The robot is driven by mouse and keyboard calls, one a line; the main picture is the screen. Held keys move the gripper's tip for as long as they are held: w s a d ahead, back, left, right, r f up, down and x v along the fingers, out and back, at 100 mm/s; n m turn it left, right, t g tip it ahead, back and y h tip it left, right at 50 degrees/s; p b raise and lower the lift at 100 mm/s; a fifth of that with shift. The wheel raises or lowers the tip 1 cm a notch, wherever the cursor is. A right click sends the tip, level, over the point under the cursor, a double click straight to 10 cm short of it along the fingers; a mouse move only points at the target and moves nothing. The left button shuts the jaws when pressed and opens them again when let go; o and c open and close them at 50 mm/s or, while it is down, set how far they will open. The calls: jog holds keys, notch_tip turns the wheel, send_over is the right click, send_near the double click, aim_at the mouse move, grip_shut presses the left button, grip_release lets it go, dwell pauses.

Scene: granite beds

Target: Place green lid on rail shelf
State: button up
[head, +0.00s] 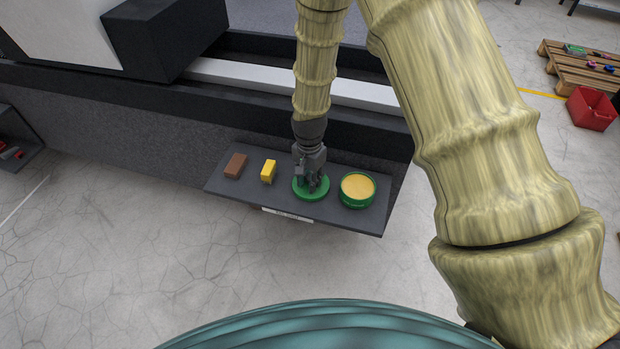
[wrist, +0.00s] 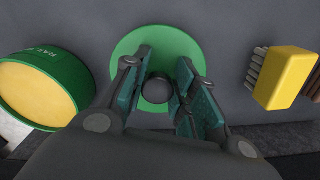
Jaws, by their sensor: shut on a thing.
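The green lid (head: 311,193) is a flat round disc with a dark round knob at its middle. In the head view it is at the dark grey rail shelf (head: 240,192), between a yellow block and a green tin. My gripper (head: 312,183) points down over it. In the wrist view the fingers of my gripper (wrist: 157,88) stand on either side of the knob and are shut on it. The lid (wrist: 150,45) appears flat on or just above the shelf; I cannot tell whether it touches. The fingers hide part of the lid.
A green tin with yellow-orange contents (head: 357,188) stands close right of the lid. The yellow brush (head: 268,171) and a brown block (head: 236,165) lie to its left. A dark machine bed (head: 120,120) rises behind. A red crate (head: 591,108) and wooden pallet (head: 580,70) are far right.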

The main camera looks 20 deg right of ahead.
aim_at(309, 179)
jog(key=o, duration=0.9)
jog(key=shift+f, duration=0.15)
jog(key=shift+o, duration=0.2)
notch_tip(309, 179, up, 12)
jog(key=shift+r+b, duration=0.2)
jog(key=shift+b, duration=0.15)
